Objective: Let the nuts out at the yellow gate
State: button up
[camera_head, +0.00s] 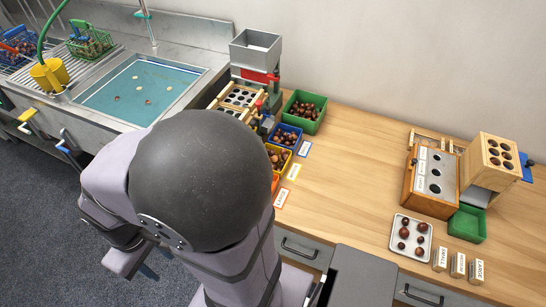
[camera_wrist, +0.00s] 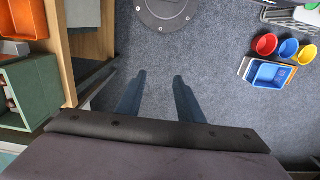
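A sorting machine with a grey hopper (camera_head: 256,45), a red part and perforated trays stands against the wall in the head view. Below it are a blue bin (camera_head: 297,130), a yellow bin (camera_head: 270,163) and an orange bin largely hidden by my arm. Nuts show in the blue and yellow bins. I cannot make out a yellow gate; my arm hides part of the machine. My gripper (camera_wrist: 157,85) shows in the wrist view, its two fingers apart with nothing between them, over the grey floor.
A green bin of nuts (camera_head: 305,111) stands beside the machine. A nut tray (camera_head: 396,247) and wooden box (camera_head: 413,185) stand right. The sink (camera_head: 90,70) is at left. In the wrist view, orange (camera_wrist: 15,48) and green bins are left, coloured bowls (camera_wrist: 288,48) right.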

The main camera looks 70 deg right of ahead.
jog(key=c, duration=0.6)
jog(key=shift+w, duration=0.25)
grip_shut()
jog(key=w+d+f+m+t+b, duration=0.1)
jog(key=w+d+m+t, duration=0.25)
jog(key=w, duration=0.55)
jog(key=w+d+r+m+t+h, duration=0.1)
jog(key=w+d+m+t+h, duration=0.5)
jog(key=d, duration=0.6)
jog(key=s+d+r+m+g+h+b, duration=0.1)
jog(key=s+d+r+m+g+h, duration=0.1)
jog(key=d, duration=0.5)
jog(key=s+d+r+m+g+h+b, duration=0.1)
jog(key=s+d+m+g+h, duration=0.15)
jog(key=d, duration=0.55)
jog(key=s+d+r+m+g+h, duration=0.3)
jog(key=s+d+m+g+h, duration=0.1)
jog(key=s+d, duration=0.4)
jog(key=shift+s+r+m+g, duration=0.3)
jog(key=shift+s+g, duration=0.1)
jog(key=shift+s, duration=0.85)
